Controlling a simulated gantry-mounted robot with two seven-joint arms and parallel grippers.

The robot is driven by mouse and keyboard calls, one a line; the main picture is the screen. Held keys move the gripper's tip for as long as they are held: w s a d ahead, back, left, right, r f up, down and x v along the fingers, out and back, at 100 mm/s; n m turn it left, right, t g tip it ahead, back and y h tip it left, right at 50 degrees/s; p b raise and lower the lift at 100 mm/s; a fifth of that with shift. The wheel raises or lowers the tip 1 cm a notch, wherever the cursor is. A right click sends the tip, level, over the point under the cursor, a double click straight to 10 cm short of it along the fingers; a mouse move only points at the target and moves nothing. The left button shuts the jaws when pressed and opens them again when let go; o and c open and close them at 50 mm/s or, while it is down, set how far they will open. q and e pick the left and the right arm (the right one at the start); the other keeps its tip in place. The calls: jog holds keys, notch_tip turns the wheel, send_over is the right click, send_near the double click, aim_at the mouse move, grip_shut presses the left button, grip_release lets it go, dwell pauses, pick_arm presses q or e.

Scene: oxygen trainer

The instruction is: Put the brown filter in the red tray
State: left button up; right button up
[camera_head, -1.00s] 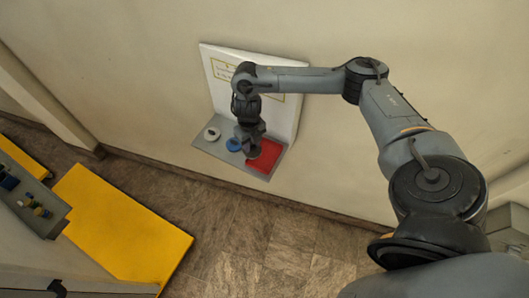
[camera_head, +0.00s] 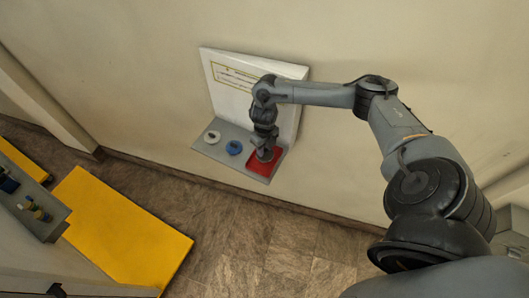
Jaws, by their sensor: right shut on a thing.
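The red tray (camera_head: 254,164) lies at the right end of a grey wall shelf. My right gripper (camera_head: 265,153) points down over the tray, low and close to its surface. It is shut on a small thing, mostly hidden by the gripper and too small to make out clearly. No brown filter shows elsewhere on the shelf, so I take the held thing to be it. I cannot tell whether it touches the tray. My left gripper is not in view.
A yellow platform (camera_head: 120,230) and a grey bench (camera_head: 35,210) are at the left.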

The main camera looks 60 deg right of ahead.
aim_at(265, 150)
notch_tip(265, 150, down, 3)
jog(key=shift+f, duration=0.1)
dwell(0.3)
jog(key=o, duration=1)
